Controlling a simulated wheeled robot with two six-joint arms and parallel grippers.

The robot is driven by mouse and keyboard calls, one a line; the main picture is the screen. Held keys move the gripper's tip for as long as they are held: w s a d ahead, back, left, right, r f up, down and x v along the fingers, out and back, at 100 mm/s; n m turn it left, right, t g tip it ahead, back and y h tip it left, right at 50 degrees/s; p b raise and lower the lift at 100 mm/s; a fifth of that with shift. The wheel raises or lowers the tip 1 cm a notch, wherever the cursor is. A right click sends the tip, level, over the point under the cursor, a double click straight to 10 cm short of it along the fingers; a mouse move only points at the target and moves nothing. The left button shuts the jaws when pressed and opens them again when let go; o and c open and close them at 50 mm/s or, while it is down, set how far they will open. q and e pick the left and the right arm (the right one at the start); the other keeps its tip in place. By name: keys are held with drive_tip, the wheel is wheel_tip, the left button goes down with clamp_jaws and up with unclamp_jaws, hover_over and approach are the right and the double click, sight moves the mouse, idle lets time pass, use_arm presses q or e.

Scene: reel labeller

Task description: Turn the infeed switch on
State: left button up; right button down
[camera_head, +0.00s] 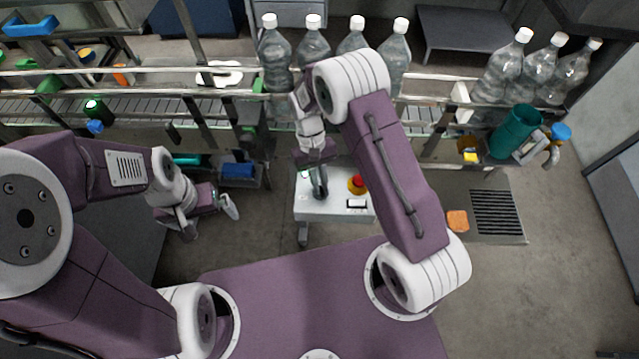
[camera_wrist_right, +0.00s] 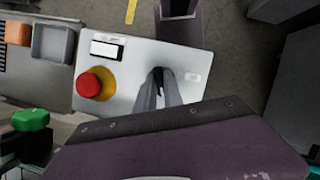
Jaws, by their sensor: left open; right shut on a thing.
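A white control panel (camera_head: 330,207) stands on a post in the middle of the head view. It also shows in the right wrist view (camera_wrist_right: 135,60). My right gripper (camera_head: 320,190) reaches down onto the panel. In the right wrist view its fingertips (camera_wrist_right: 160,76) are together at the panel face, beside a small label (camera_wrist_right: 193,77). They are shut on the infeed switch, which they almost wholly hide, so its position cannot be read. My left gripper (camera_head: 212,218) is open and empty, low to the left of the panel, apart from it.
A red button (camera_head: 357,183) on a yellow ring and a black-framed white window (camera_head: 357,204) sit beside the right gripper on the panel. Behind run a conveyor (camera_head: 150,106) and several clear bottles (camera_head: 275,60). A green cylinder (camera_head: 514,132) stands at the right.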

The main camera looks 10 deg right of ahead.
drive_tip(key=m+y, duration=0.1)
drive_tip(key=m, duration=0.3)
drive_tip(key=shift+d+m+y, duration=0.15)
drive_tip(key=shift+m+y, duration=0.15)
drive_tip(key=shift+y, duration=0.1)
idle(0.4)
drive_tip(key=c, duration=1.5)
unclamp_jaws()
drive_tip(key=shift+o, duration=0.2)
drive_tip(key=shift+w+r+b, duration=0.25)
drive_tip(key=shift+r+b, duration=0.05)
drive_tip(key=shift+b, duration=0.05)
drive_tip(key=b+v, duration=0.2)
drive_tip(key=v, duration=0.6)
drive_tip(key=shift+r, duration=0.2)
